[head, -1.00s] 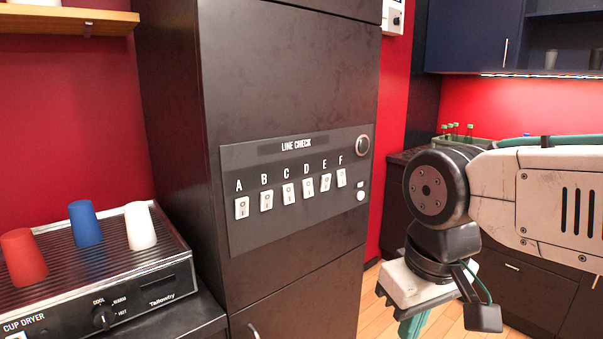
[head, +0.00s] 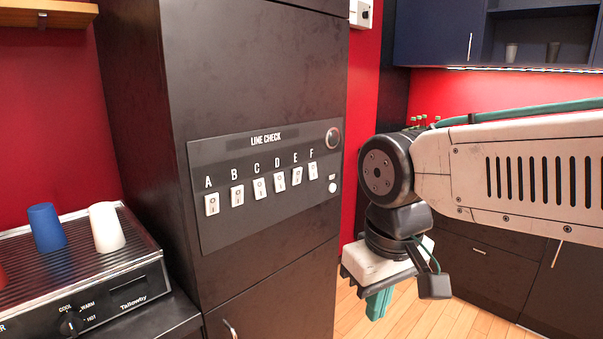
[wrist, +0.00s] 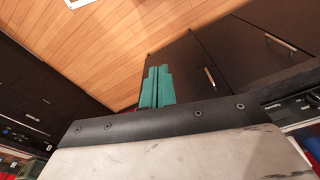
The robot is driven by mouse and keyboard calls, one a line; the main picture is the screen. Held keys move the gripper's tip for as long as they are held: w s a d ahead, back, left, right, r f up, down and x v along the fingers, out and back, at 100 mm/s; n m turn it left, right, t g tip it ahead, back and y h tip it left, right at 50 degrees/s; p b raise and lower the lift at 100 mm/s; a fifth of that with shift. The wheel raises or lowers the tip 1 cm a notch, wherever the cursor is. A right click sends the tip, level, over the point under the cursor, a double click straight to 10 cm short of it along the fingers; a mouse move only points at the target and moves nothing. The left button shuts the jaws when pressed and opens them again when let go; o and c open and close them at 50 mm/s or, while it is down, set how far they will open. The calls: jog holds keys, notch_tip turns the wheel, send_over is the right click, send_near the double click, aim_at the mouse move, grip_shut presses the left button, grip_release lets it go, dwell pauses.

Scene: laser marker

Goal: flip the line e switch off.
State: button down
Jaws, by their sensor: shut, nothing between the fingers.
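The line E switch (head: 297,175) is a small white rocker under the letter E on the grey LINE CHECK panel (head: 262,228). It is the fifth in a row of several like switches, and its rocker position is too small to tell. The panel is on the front of a tall dark cabinet. My gripper (head: 378,305) hangs to the right of and below the panel, pointing down, apart from it. Its green fingers are together and empty; they also show in the wrist view (wrist: 157,88). No switch is visible in the wrist view.
A round button (head: 333,138) and a small white knob (head: 333,187) are at the panel's right end. A cup dryer (head: 100,285) with cups stands at left. Dark counters (head: 490,250) are at right. Wooden floor (head: 415,315) is clear below my gripper.

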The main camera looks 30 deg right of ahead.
jog(key=w+d+r+m+t+h, duration=0.1)
jog(key=w+r+m, duration=0.5)
jog(key=w, duration=0.6)
jog(key=w+d+r+m+t+h, duration=0.1)
jog(key=w+d+r+m+t, duration=0.2)
jog(key=w+r, duration=0.7)
jog(key=w+m+t, duration=0.2)
jog(key=m, duration=0.1)
jog(key=shift+d+m+t+h, duration=0.2)
jog(key=shift+m+t+h, duration=0.1)
jog(key=shift+m, duration=0.1)
jog(key=shift+w, duration=0.1)
send_near(304, 169)
jog(key=shift+f, duration=2.8)
jog(key=shift+w+a, duration=0.25)
jog(key=shift+w, duration=0.2)
